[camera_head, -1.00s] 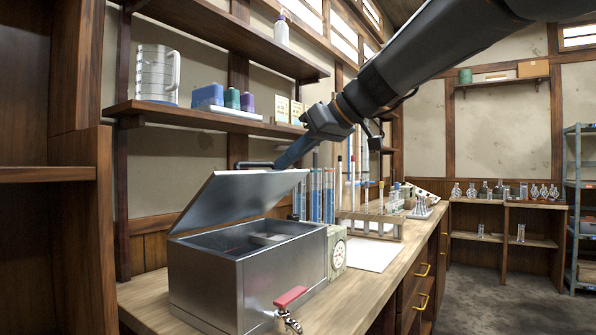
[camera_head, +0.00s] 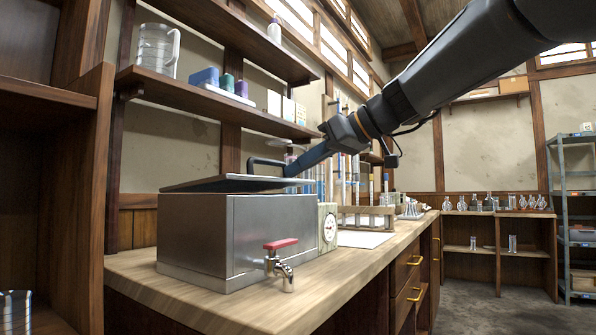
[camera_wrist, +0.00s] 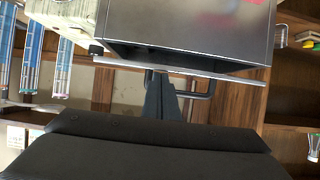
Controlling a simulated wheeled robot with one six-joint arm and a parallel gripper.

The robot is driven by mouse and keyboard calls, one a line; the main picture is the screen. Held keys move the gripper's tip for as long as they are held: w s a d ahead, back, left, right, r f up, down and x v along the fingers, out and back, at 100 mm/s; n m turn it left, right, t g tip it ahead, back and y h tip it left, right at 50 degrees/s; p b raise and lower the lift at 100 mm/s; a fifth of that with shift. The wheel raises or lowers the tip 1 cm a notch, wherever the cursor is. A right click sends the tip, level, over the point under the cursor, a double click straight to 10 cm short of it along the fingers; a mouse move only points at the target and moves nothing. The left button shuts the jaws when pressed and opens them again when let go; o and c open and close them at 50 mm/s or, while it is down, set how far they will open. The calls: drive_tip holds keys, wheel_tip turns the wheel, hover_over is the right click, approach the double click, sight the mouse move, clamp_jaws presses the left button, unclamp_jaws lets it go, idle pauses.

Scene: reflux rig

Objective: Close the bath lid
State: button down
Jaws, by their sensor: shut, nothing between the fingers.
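The steel bath (camera_head: 235,240) stands on the wooden bench, with a red-handled tap (camera_head: 280,258) at its front. Its grey lid (camera_head: 225,184) lies almost level over the box top. In the wrist view the lid (camera_wrist: 225,77) is a thin plate edge, with a narrow dark gap between it and the bath (camera_wrist: 190,28). A black bent handle (camera_head: 262,162) rises from the lid. My gripper (camera_head: 290,171) is shut and empty, its tips at the lid's top beside the handle. In the wrist view my gripper (camera_wrist: 160,78) meets the lid; whether it presses is unclear.
A dial box (camera_head: 328,228) stands close to the bath's right side. Test tube racks (camera_head: 367,217) and glassware stand farther along the bench. Shelves (camera_head: 210,100) with a jug hang above, behind the bath. The bench front left of the tap is clear.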

drive_tip(key=shift+d+f+b, duration=0.3)
drive_tip(key=shift+f+b, duration=0.45)
drive_tip(key=shift+f, duration=0.2)
